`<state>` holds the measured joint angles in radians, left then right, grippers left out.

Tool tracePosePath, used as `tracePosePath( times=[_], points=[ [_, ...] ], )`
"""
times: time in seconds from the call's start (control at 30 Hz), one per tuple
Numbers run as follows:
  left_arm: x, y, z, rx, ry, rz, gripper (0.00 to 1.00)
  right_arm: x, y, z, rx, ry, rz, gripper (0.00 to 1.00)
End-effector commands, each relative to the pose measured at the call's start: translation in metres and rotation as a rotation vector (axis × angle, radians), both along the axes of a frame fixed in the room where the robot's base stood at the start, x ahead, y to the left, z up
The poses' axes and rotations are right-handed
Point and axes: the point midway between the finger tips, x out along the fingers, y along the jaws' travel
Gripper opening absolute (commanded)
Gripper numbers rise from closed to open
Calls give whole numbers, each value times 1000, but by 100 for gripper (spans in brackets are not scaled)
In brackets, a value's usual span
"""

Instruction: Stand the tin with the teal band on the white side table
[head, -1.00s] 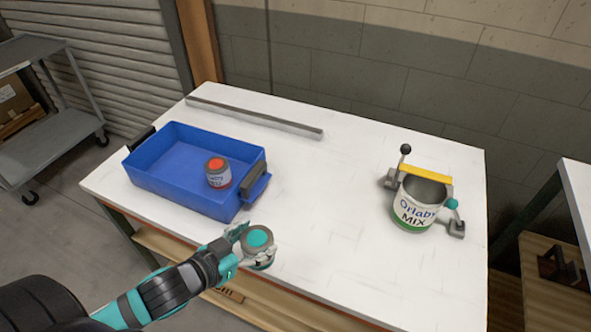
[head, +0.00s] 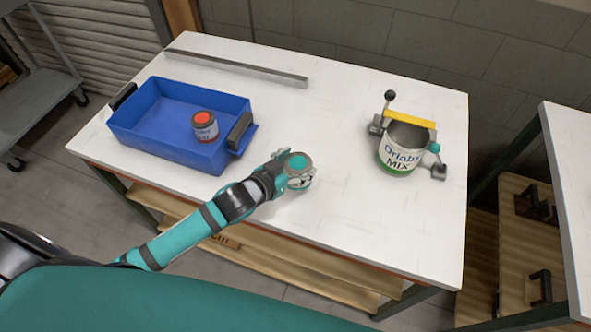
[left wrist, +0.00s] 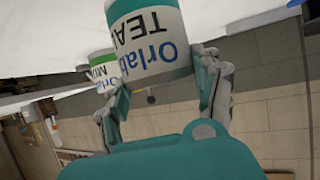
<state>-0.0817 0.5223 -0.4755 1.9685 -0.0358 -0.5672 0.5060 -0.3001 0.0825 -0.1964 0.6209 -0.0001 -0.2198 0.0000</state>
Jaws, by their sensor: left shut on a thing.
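The tin with the teal band (head: 298,162) shows a teal spot on its top in the head view. In the left wrist view its label (left wrist: 150,45) reads upside down, with a teal band (left wrist: 140,5) at the picture's top edge. My left gripper (head: 299,180) is shut on this tin, fingers on both sides. The tin is over the white workbench, right of the blue tray; its exact height is unclear. The white side table (head: 575,165) is cut off at the right edge, and its visible top is bare. My right gripper is out of view.
The blue tray (head: 150,145) holds a red-topped tin (head: 204,127). A large mix can (head: 398,155) stands in a clamp with a yellow bar (head: 410,118). A metal bar (head: 235,68) lies at the back. A gap separates workbench and side table.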

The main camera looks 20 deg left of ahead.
Motion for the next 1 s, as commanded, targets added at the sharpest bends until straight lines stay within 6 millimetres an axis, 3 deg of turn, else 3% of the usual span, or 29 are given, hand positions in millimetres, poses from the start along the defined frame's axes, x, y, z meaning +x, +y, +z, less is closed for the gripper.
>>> tracePosePath(
  times=[0.27, 0.63, 0.67, 0.83, 1.0],
  points=[
    [0, -1, -33, -1, 2, 0, 23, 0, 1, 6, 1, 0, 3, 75],
    [-1, 0, -38, -1, 1, 0, 23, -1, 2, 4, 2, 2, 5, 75],
    [-1, 0, -39, 0, 2, -1, 67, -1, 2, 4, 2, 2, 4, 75],
    [-1, 0, -38, 0, 2, -1, 89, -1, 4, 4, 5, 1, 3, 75],
    [-1, 0, -38, 0, 2, -1, 89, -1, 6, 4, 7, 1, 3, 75]
  ],
)
